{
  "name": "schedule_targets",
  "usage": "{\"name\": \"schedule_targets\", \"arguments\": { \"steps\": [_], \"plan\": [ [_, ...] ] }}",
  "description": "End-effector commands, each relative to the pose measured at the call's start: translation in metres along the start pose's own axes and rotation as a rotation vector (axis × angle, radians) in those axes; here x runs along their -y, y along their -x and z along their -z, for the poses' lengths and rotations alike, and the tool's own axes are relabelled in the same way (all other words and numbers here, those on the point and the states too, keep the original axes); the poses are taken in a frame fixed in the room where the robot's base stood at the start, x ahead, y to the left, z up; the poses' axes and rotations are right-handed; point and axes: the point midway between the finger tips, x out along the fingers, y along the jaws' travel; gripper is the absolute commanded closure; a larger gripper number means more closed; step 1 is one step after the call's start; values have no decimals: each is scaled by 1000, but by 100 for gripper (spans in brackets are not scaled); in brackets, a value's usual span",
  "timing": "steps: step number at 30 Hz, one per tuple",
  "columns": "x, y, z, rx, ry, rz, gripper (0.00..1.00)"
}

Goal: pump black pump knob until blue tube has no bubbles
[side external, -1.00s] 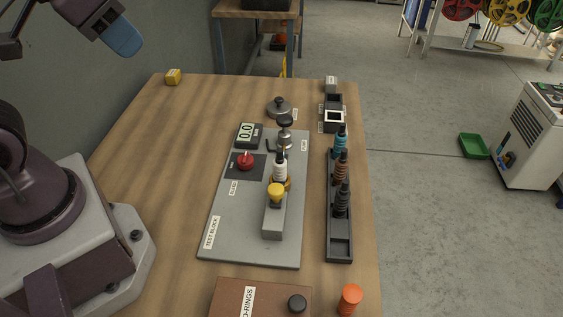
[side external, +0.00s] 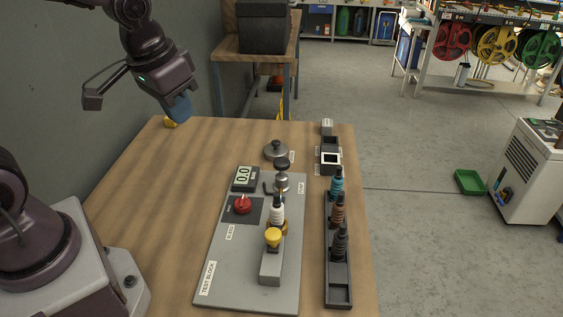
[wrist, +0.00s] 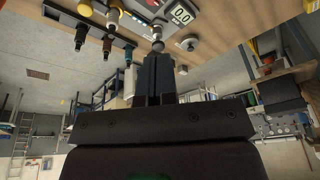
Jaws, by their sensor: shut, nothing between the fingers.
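The black pump knob (side external: 282,164) tops a silver post at the far end of the grey test block (side external: 225,285), next to the "PUMP" label. In the wrist view the knob (wrist: 158,46) shows just beyond the fingertips. My gripper (side external: 180,108) is shut and empty, with blue fingers, raised over the table's far left part, left of the knob and apart from it. Its fingers (wrist: 153,58) also show together in the wrist view. A gauge (side external: 243,179) on the block reads 0.0.
The block also carries a red knob (side external: 242,205), a yellow-capped valve (side external: 273,238) and a white-and-black fitting (side external: 277,209). A black rack (side external: 340,292) with teal, brown and black fittings stands to its right. A silver lid (side external: 275,151) lies behind the pump.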

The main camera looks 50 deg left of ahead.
Motion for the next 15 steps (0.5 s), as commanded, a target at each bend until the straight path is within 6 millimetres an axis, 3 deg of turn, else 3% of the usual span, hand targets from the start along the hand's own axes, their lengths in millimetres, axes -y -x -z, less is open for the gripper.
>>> {"name": "schedule_targets", "arguments": {
  "steps": [8, 15],
  "plan": [
    [-1, -78, 61, -46, 166, -39, 100],
    [-12, -143, 119, -200, 386, -157, 100]
  ]
}}
